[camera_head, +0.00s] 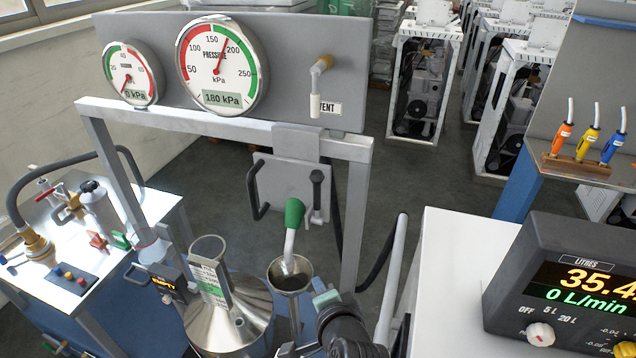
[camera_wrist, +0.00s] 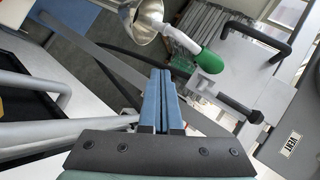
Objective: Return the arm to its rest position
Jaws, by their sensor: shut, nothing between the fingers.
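My gripper (camera_wrist: 160,100) shows in the wrist view with its two blue fingers together, shut and empty. In the head view my arm reaches in at the bottom middle, and my gripper (camera_head: 327,298) is near the metal funnel (camera_head: 290,283), to its lower right. In the wrist view the funnel (camera_wrist: 143,22) and the green-handled nozzle (camera_wrist: 208,66) lie beyond the fingertips, apart from them. In the head view the nozzle (camera_head: 294,213) hangs with its spout pointing down into the funnel.
A steel measuring can (camera_head: 228,305) stands left of the funnel. A grey frame (camera_head: 358,200) carries two pressure gauges (camera_head: 222,65). A litre display (camera_head: 570,290) sits on a white table (camera_head: 460,250) at right. A side table (camera_head: 150,215) with fittings is at left.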

